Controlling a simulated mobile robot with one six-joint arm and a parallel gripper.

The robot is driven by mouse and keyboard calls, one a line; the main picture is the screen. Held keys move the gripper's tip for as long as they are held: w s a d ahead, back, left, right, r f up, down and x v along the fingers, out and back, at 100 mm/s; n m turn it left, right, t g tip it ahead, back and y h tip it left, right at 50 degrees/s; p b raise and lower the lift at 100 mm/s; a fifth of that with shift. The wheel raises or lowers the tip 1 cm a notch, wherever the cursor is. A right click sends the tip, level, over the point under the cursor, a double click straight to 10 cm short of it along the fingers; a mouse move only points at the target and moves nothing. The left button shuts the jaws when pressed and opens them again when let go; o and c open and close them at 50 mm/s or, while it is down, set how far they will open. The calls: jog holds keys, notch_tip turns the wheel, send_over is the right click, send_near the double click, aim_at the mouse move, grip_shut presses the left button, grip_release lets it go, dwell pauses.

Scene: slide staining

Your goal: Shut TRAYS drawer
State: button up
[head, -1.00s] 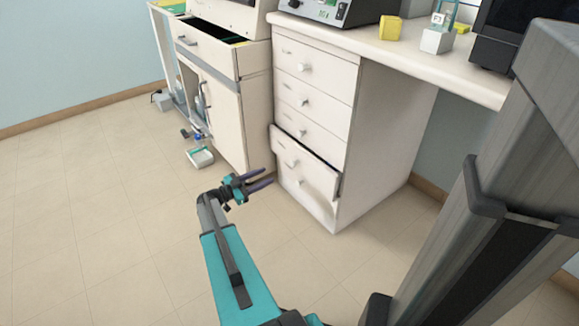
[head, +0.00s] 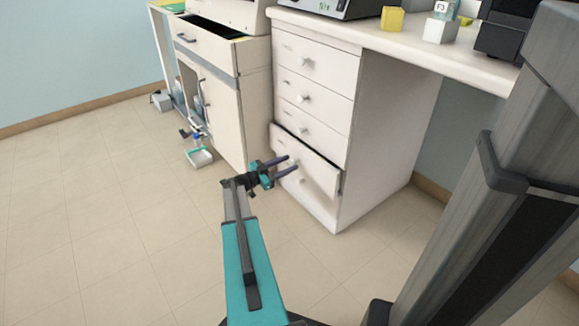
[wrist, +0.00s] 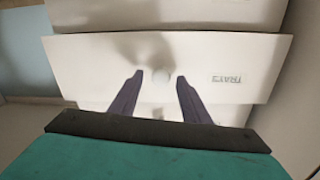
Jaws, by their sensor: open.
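The TRAYS drawer (head: 318,172) is in the white drawer unit, below several closed drawers, and stands partly pulled out. In the wrist view its white front (wrist: 90,68) fills the middle, with its label (wrist: 240,79) upside down at the right. The wrist view also shows my gripper (wrist: 160,77) with nothing held. I cannot tell whether the fingers touch the drawer front.
Left of the unit, a white cabinet has an open upper drawer (head: 208,45). The counter (head: 400,43) above holds a yellow cube (head: 392,19) and other items.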

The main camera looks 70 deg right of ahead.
jog(key=shift+s+d, duration=0.35)
jog(key=shift+d, duration=0.2)
grip_shut()
